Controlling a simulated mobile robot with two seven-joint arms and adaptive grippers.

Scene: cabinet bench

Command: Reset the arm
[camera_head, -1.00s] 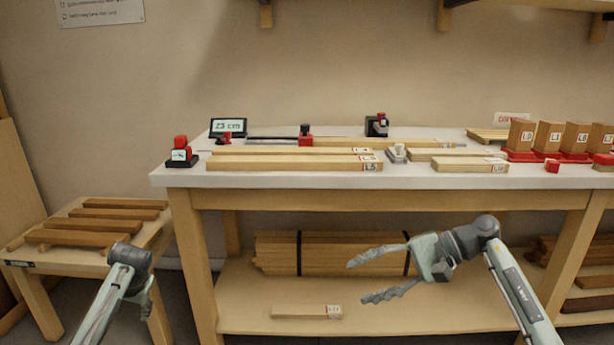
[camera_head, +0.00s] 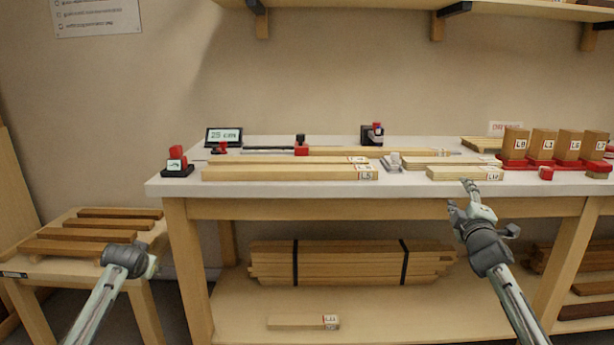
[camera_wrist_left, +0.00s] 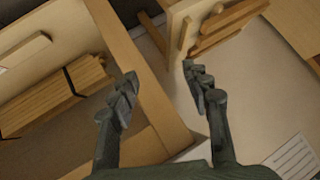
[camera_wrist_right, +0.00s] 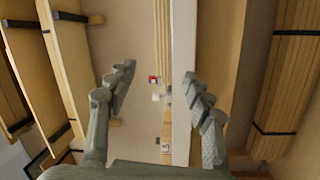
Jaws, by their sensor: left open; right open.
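My right gripper (camera_head: 467,196) is in front of the bench's front edge at the right of the head view, pointing up and towards the bench. In the right wrist view its two fingers (camera_wrist_right: 158,92) are spread with nothing between them. My left arm comes in at the lower left of the head view, where its fingers are hidden. In the left wrist view the left gripper's fingers (camera_wrist_left: 157,90) are spread and empty. The white-topped bench (camera_head: 300,191) stands ahead of both arms.
Long wooden strips (camera_head: 280,173) and a short labelled piece (camera_head: 455,173) lie on the bench. Labelled blocks (camera_head: 542,145) stand in red holders at the right. A strapped wood bundle (camera_head: 345,262) lies on the lower shelf. A low side table (camera_head: 150,236) with dark slats is at the left.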

